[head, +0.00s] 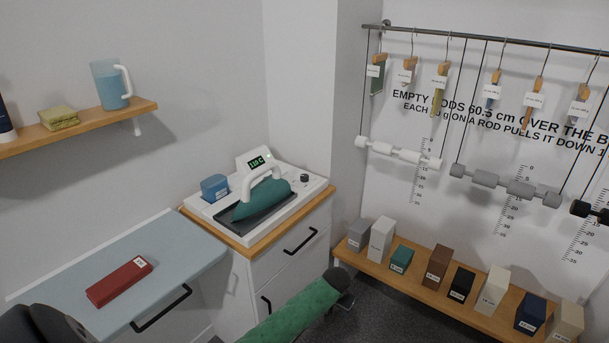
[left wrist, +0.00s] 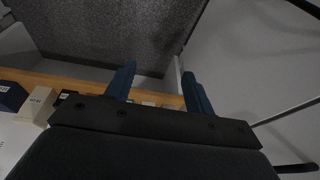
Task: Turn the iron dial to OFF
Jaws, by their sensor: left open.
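The iron (head: 262,200), with a teal body and white handle, rests on a dark plate in a white station (head: 208,212) on the corner cabinet. A small display (head: 258,161) behind it shows lit digits that seem to read about 110 C. A small black dial (head: 304,178) is at the station's right; its pointer and markings are too small to read. My left gripper (left wrist: 158,72) shows in the left wrist view with blue fingers apart and nothing between them. It is not touching the dial. A dark part of mine is at the head view's lower left. My right gripper is not in view.
A blue container (head: 214,187) stands left of the iron. A red box (head: 119,281) lies on the blue-grey counter (head: 185,255). A green padded form (head: 295,311) is in front of the cabinet. A low shelf (head: 425,287) holds several boxes; weighted rods hang above it.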

